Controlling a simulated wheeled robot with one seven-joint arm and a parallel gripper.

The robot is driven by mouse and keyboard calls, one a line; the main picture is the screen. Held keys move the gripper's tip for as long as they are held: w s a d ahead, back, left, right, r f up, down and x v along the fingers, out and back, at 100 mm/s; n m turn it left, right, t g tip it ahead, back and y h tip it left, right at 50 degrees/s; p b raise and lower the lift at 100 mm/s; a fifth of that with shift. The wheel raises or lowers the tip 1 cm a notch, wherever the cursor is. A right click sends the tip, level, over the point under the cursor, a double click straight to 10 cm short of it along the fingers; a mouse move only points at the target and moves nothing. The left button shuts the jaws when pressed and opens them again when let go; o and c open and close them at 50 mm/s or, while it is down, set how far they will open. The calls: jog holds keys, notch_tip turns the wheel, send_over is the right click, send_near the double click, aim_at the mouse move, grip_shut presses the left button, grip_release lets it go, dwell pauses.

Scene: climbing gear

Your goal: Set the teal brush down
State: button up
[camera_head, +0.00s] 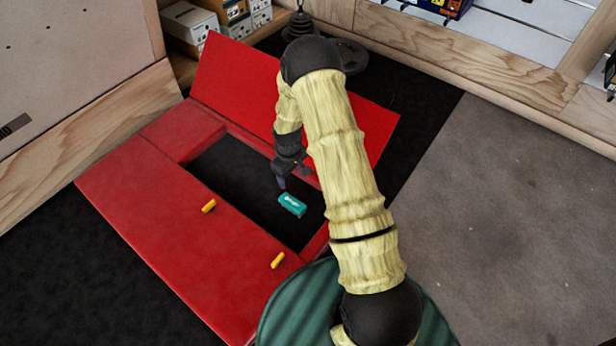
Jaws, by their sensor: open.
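The teal brush (292,204) lies on the black surface inside the rectangular opening of the red padded mat. My gripper (282,181) is just above and to the upper left of the brush, pointing down, with its jaws open. A narrow gap seems to show between the fingertips and the brush, but I cannot tell the exact distance. My arm hides part of the opening's right side.
The red mat (150,215) surrounds the opening, with a raised red panel (235,85) behind. Boxes (190,22) and dark weights (347,58) stand at the back. The grey floor (520,210) at right is clear.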

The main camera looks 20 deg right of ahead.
jog(key=s+r+m, duration=0.1)
jog(key=s+r, duration=0.2)
jog(key=r, duration=0.3)
jog(key=s+r+m+t, duration=0.1)
jog(key=s+r, duration=0.2)
jog(key=r, duration=0.3)
jog(key=s+r+m, duration=0.1)
jog(key=s+r, duration=0.1)
jog(key=r, duration=0.4)
jog(key=s+r+m, duration=0.1)
jog(key=s+r, duration=0.3)
jog(key=s, duration=0.2)
jog(key=s+r+m+t, duration=0.1)
jog(key=s+r+m, duration=0.1)
jog(key=s+r, duration=0.2)
jog(key=s, duration=0.3)
jog(key=shift+r, duration=0.3)
jog(key=shift+w, duration=0.1)
